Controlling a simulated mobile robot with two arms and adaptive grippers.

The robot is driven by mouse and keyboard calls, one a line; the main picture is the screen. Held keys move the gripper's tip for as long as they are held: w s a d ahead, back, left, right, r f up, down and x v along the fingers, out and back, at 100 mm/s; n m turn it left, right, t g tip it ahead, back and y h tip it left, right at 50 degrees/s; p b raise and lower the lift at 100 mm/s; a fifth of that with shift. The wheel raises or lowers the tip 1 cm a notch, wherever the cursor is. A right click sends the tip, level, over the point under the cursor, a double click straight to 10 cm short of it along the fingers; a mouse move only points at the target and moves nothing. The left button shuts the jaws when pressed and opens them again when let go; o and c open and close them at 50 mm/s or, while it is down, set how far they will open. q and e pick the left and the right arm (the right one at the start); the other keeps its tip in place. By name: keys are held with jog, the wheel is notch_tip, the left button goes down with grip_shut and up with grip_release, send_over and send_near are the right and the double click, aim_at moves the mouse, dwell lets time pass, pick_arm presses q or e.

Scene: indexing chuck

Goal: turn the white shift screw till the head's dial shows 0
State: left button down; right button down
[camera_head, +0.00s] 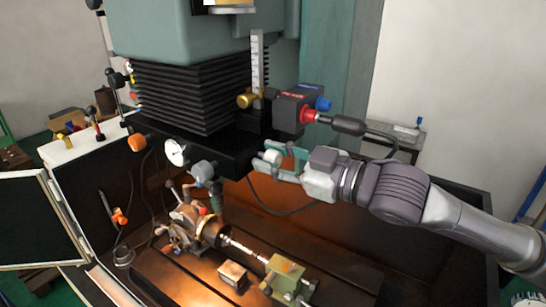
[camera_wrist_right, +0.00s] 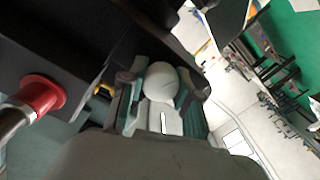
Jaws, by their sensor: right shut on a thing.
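The white shift screw (camera_head: 273,156) sits at the right side of the black head block, between the fingers of my right gripper (camera_head: 270,163). The gripper's green fingers are shut on it. In the right wrist view the screw (camera_wrist_right: 161,84) has a round white end and a pale stem, with a finger on each side of it. A round white dial (camera_head: 175,152) is on the front of the black head block (camera_head: 229,150). Its reading is too small to tell. My left gripper is out of view.
A box with a red knob (camera_head: 308,115) and a blue knob (camera_head: 323,103) is just above my right gripper; the red knob also shows in the right wrist view (camera_wrist_right: 41,94). Below are a chuck (camera_head: 212,230) and a green block (camera_head: 288,273) on the machine bed.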

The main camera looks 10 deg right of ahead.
jog(key=n, duration=0.5)
jog(key=shift+f, duration=0.1)
jog(key=n, duration=0.5)
jog(key=shift+n+t+h, duration=0.3)
jog(key=shift+n, duration=0.1)
dwell(0.3)
jog(key=c, duration=0.8)
grip_release()
jog(key=shift+s, duration=0.1)
jog(key=v, duration=0.7)
jog(key=shift+d, duration=0.15)
